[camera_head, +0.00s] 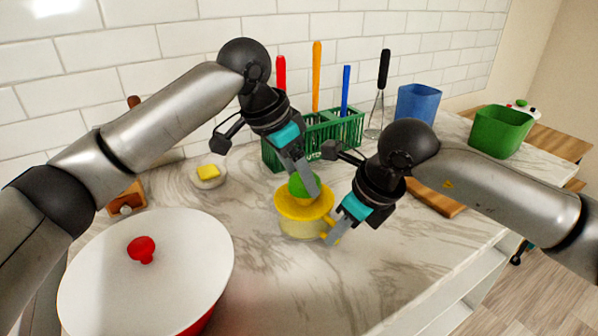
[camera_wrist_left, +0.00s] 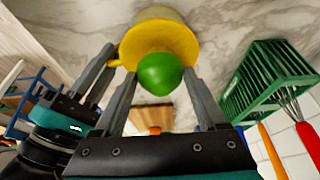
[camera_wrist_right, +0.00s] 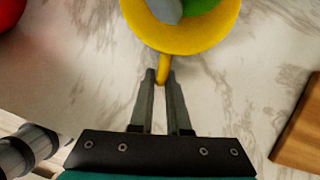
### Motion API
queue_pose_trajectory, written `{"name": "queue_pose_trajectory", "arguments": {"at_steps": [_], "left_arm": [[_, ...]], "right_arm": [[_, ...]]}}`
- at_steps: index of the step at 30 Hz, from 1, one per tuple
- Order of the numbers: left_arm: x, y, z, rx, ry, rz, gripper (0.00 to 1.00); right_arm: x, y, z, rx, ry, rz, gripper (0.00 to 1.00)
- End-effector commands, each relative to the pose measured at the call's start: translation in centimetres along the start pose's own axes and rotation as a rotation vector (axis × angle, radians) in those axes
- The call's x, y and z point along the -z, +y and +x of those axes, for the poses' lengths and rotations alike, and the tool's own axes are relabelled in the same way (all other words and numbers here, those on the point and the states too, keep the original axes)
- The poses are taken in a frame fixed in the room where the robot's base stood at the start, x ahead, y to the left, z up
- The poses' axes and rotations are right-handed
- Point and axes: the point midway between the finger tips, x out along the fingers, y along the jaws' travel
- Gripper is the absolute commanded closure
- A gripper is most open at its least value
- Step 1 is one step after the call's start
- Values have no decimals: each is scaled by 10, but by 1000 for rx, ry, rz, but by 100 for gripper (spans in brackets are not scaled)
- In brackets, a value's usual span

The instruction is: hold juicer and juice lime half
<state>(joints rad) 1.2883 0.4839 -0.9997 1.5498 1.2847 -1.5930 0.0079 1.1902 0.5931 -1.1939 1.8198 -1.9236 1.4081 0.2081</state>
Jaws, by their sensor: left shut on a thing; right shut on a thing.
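The yellow juicer (camera_head: 303,212) stands on the marble counter in the middle of the head view; it also shows in the left wrist view (camera_wrist_left: 148,38) and the right wrist view (camera_wrist_right: 187,40). The green lime half (camera_head: 299,186) sits at the top centre of the juicer, and shows in the left wrist view (camera_wrist_left: 160,74). My left gripper (camera_head: 303,187) comes from above and is shut on the lime half, one finger on each side. My right gripper (camera_wrist_right: 162,76) is shut on the juicer's yellow handle. The lime's underside is hidden.
A green rack (camera_head: 340,130) with utensils stands behind the juicer. A white-lidded red pot (camera_head: 190,262) is at the front left. The front counter is clear.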

Motion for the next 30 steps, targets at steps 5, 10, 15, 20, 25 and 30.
{"name": "queue_pose_trajectory", "arguments": {"at_steps": [5, 10, 15, 20, 25, 30], "left_arm": [[-1, 0, 3, 0, 0, 0, 79], [-2, 0, 5, 0, 0, 0, 79], [-3, 0, 7, 2, -1, -4, 79], [-3, 2, 8, 39, -4, -90, 79], [-3, 4, 9, 99, -6, -239, 79], [-3, 6, 9, 160, -8, -385, 79]], "right_arm": [[0, 0, 0, -1, 1, -1, 100], [0, 0, 0, -1, 1, -1, 100], [0, 1, 0, -1, 1, -2, 100], [0, 1, 0, -1, 1, -2, 100], [0, 1, 0, -2, 0, -2, 100], [0, 1, 0, -2, 0, -2, 100]]}}
